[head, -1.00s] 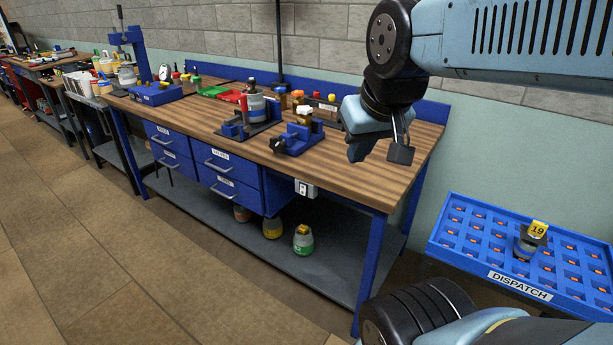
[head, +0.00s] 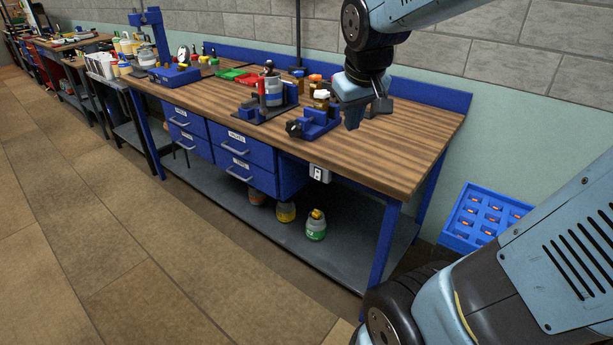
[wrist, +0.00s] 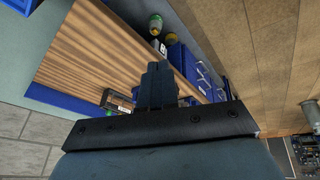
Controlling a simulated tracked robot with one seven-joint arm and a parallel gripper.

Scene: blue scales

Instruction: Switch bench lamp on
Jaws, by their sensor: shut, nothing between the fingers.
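A small pale switch box (head: 320,173) with a dark rocker is fixed under the front edge of the wooden bench (head: 400,150), right of the blue drawers. It shows in the wrist view (wrist: 159,46) just beyond my fingertips. My gripper (head: 352,122) is above the bench top, higher than the switch box and apart from it. Its fingers (wrist: 158,68) are shut together and empty. A dark upright pole (head: 298,35) rises at the back of the bench. The lamp head is out of view, and whether it is lit cannot be told.
Blue fixtures (head: 318,122) and bottles stand on the bench near my gripper. Blue drawers (head: 240,150) hang below the top. Jars (head: 316,226) sit on the lower shelf. A blue tray (head: 480,215) is at the right, partly hidden by my arm. The floor in front is clear.

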